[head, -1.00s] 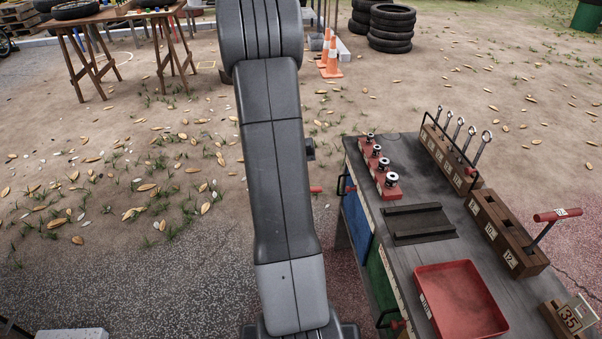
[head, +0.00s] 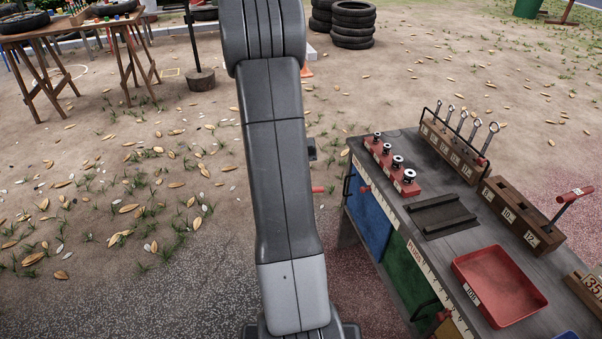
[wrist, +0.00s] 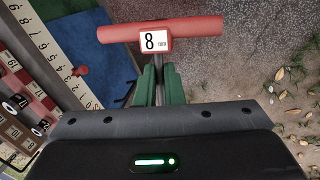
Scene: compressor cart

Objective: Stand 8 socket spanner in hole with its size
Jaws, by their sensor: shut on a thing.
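The 8 socket spanner has a red T-handle (wrist: 160,30) with a white "8 mm" label, seen at the top of the wrist view. My gripper (wrist: 160,85) is shut on its shaft below the handle, with a green finger on each side. The shaft's lower end is hidden. In the head view my arm hides the gripper; only a red handle end (head: 318,189) shows beside it. The brown wooden block with size labels (head: 507,212) stands on the cart at the right. Another red-handled spanner (head: 574,195) stands in its hole near the 12 label.
The cart top (head: 400,212) also carries a red tray (head: 498,318), a red socket holder (head: 391,166), a dark ridged mat (head: 440,215) and a rack of several spanners (head: 455,150). A ruler strip (wrist: 62,55) runs along the cart edge. Open ground lies left of the cart.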

